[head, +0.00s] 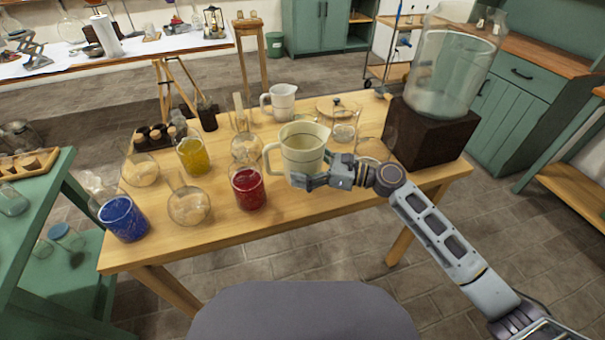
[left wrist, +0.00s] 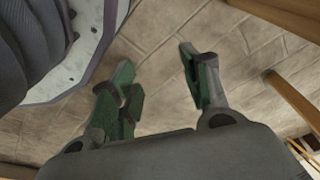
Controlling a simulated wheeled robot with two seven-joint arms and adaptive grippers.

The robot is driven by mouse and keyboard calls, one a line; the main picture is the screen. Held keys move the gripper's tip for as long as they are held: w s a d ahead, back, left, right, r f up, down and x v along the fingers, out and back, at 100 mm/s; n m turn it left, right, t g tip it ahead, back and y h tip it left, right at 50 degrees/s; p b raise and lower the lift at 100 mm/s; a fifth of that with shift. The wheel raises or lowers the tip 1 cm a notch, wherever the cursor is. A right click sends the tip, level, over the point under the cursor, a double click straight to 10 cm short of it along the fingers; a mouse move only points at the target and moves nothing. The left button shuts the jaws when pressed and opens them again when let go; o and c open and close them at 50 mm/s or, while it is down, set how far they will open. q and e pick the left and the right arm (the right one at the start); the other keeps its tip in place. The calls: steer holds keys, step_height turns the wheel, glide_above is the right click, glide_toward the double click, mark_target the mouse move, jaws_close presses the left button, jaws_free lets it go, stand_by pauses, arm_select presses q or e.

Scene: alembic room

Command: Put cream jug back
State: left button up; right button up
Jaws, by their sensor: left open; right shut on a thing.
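The cream jug (head: 303,150) is near the middle of the wooden table (head: 290,222) in the head view, roughly upright, with its handle to the left. My right gripper (head: 318,181) is shut on the lower part of its near right side and hides some of it. I cannot tell whether the base touches the table. A paler, smaller-looking jug (head: 283,101) stands behind it. My left gripper (left wrist: 158,82) is open and empty above the floor in the left wrist view, and does not show in the head view.
Close left of the jug are a red beaker (head: 248,188) and clear flasks. A yellow beaker (head: 193,156) and blue beaker (head: 122,218) stand further left. A glass teapot (head: 340,118) is behind right. A dark block with a glass cylinder (head: 437,132) fills the right end. The front strip is clear.

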steer(key=shift+f, duration=0.55)
steer(key=shift+f+b, duration=0.4)
steer(key=shift+f, duration=0.4)
arm_select(q)
steer(key=shift+w+d+r, duration=0.15)
steer(key=shift+d+r, duration=0.05)
steer(key=shift+r, duration=0.35)
steer(key=shift+w+d+r, duration=0.15)
steer(key=shift+d+r, duration=0.05)
steer(key=shift+r, duration=0.3)
steer(key=shift+w+d+r, duration=0.15)
steer(key=shift+d+r, duration=0.05)
steer(key=shift+r, duration=0.35)
arm_select(e)
steer(key=shift+f, duration=0.7)
steer(key=shift+f, duration=0.1)
steer(key=o, duration=1.3)
steer(key=shift+c, duration=0.2)
arm_select(q)
steer(key=shift+r, duration=0.1)
arm_select(e)
steer(key=v, duration=0.6)
steer(key=shift+s+d, duration=0.1)
steer(key=shift+d, duration=0.25)
arm_select(q)
steer(key=shift+a+f, duration=0.25)
steer(key=shift+f, duration=0.55)
arm_select(e)
steer(key=shift+s+d, duration=0.1)
steer(key=shift+d, duration=0.3)
